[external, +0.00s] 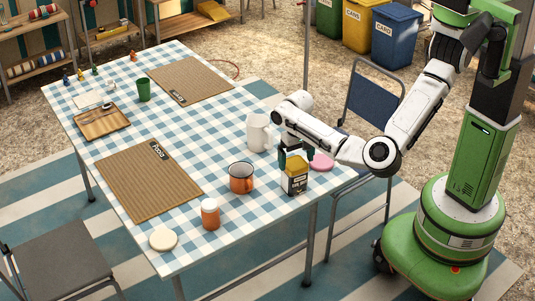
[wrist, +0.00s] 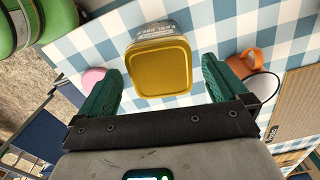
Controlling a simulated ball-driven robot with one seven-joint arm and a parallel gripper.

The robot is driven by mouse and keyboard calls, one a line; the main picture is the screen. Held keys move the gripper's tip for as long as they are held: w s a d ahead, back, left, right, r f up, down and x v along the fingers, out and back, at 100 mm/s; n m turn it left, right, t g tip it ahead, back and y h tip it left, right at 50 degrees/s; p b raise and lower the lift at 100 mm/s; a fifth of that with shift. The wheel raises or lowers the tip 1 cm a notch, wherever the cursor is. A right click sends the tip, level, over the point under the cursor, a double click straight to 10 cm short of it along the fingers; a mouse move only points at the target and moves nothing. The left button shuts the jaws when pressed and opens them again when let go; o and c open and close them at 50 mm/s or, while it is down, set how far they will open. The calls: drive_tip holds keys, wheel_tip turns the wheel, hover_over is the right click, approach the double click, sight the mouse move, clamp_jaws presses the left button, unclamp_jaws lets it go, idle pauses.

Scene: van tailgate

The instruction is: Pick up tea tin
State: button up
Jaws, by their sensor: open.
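The tea tin (external: 294,178) stands upright near the right edge of the checked table, with a dark and pale body and a yellow lid. In the wrist view its yellow lid (wrist: 160,68) fills the upper middle. My gripper (external: 289,156) is open just above and behind the tin in the external view. In the wrist view its green fingers (wrist: 161,72) are spread, one on each side of the lid, with a gap visible on both sides. Whether the fingertips reach below the lid's height I cannot tell.
An orange mug (external: 241,178) stands left of the tin, a white jug (external: 259,133) behind it and a pink disc (external: 321,162) to its right. An orange-bodied jar (external: 210,214) and a cream disc (external: 163,240) are nearer the front. A brown mat (external: 150,188) lies further left.

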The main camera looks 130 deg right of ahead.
sight(295, 163)
drive_tip(key=f, duration=0.4)
drive_tip(key=shift+s+d+p, duration=0.1)
drive_tip(key=shift+d+p, duration=0.25)
drive_tip(key=shift+d, duration=0.05)
drive_tip(key=shift+f, duration=0.7)
drive_tip(key=shift+c, duration=0.3)
drive_tip(key=c, duration=0.9)
drive_tip(key=shift+r, duration=0.1)
